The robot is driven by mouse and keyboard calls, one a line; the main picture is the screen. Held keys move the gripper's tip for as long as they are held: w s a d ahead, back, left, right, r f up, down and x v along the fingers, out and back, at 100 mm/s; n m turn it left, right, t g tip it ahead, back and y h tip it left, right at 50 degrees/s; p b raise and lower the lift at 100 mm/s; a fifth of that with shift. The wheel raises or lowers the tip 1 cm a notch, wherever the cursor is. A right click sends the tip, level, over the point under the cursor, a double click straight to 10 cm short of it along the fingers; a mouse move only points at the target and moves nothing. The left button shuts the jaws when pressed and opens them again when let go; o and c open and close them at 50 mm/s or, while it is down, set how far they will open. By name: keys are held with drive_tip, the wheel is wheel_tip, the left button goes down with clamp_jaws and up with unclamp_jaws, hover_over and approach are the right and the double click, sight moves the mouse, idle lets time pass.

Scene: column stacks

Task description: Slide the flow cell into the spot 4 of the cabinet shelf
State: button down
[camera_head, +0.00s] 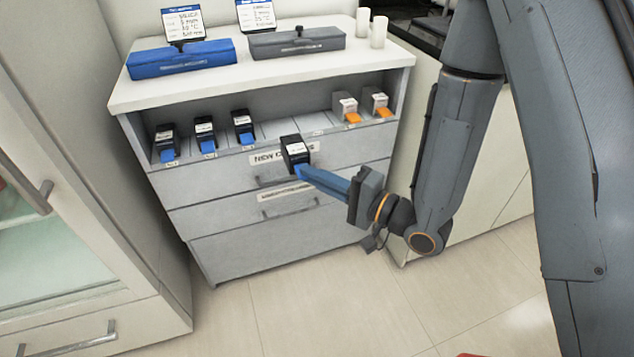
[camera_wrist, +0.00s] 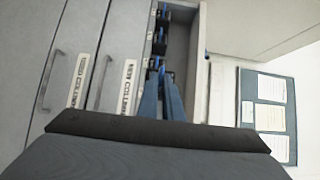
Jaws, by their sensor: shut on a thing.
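My gripper (camera_head: 303,171) is shut on a black flow cell (camera_head: 295,150) with a white label and a blue tab. It holds the cell in front of the cabinet shelf (camera_head: 280,128), over the upper drawer front and clear of the shelf's front edge. The cell looks roughly upright. In the wrist view, my gripper's blue fingers (camera_wrist: 165,92) reach towards the shelf; dark and blue shapes lie beyond their tips, and I cannot tell which one is the held cell. The shelf's spot numbers are too small to read surely. The middle of the shelf is empty.
Three black-and-blue cells (camera_head: 205,135) stand at the shelf's left. Two grey-and-orange cells (camera_head: 360,107) stand at its right. A blue case (camera_head: 180,60), a grey case (camera_head: 297,43) and two white cylinders (camera_head: 378,32) stand on top. A glass-door cabinet (camera_head: 60,230) is at left.

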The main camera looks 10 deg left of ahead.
sight(293, 135)
drive_tip(key=shift+w+a+b, duration=1)
drive_tip(key=shift+w+a, duration=0.4)
drive_tip(key=shift+w, duration=0.9)
drive_tip(key=shift+w+a+b, duration=1)
drive_tip(key=shift+w+a, duration=0.4)
drive_tip(key=shift+w, duration=0.85)
drive_tip(key=shift+w+a+b, duration=1)
drive_tip(key=shift+w+a, duration=0.4)
drive_tip(key=shift+w, duration=0.9)
drive_tip(key=shift+f, duration=0.1)
drive_tip(key=c, duration=1.8)
unclamp_jaws()
drive_tip(key=shift+f, duration=0.1)
drive_tip(key=shift+c, duration=0.2)
